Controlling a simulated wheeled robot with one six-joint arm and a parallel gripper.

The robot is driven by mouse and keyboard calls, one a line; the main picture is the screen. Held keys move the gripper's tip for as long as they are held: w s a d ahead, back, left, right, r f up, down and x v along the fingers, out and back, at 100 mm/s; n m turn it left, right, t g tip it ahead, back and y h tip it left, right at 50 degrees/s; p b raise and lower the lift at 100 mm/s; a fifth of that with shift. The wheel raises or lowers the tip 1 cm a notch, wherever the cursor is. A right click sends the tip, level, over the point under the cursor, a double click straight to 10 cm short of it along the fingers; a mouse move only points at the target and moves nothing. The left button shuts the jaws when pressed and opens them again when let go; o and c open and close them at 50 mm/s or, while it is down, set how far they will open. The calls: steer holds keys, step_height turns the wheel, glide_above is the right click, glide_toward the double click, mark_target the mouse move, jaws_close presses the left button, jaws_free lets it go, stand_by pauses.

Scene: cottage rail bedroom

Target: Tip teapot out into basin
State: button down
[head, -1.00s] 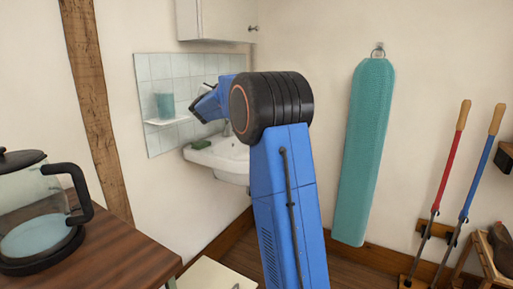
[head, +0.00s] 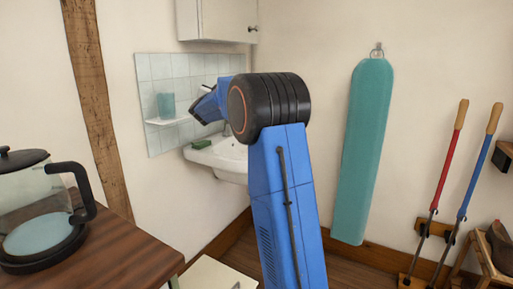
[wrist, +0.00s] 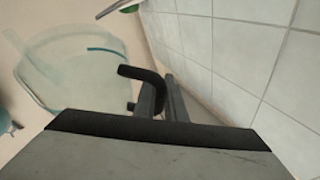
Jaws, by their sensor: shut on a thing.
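In the wrist view, my gripper (wrist: 164,98) is shut on the black handle (wrist: 146,75) of a clear glass vessel (wrist: 75,70), which I take to be the teapot. A blue streak shows in its glass; its spout and how far it tilts I cannot tell. In the head view, the white basin (head: 231,158) is fixed to the wall beyond my arm. My wrist is above and left of its front part, and my arm hides the gripper and the held vessel there.
A glass jug (head: 38,205) with a black handle and bluish liquid stands on the wooden table (head: 115,255) at left. A teal cup (head: 166,105) sits on a small shelf by the tiles. Green soap (head: 202,145) lies on the basin's rim. A cabinet (head: 216,20) hangs above.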

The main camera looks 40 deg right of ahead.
steer(key=shift+w+a+f+n+t+p, duration=0.4)
steer(key=shift+a+f+n+p, duration=0.1)
steer(key=shift+a+n, duration=0.25)
stand_by(2.6)
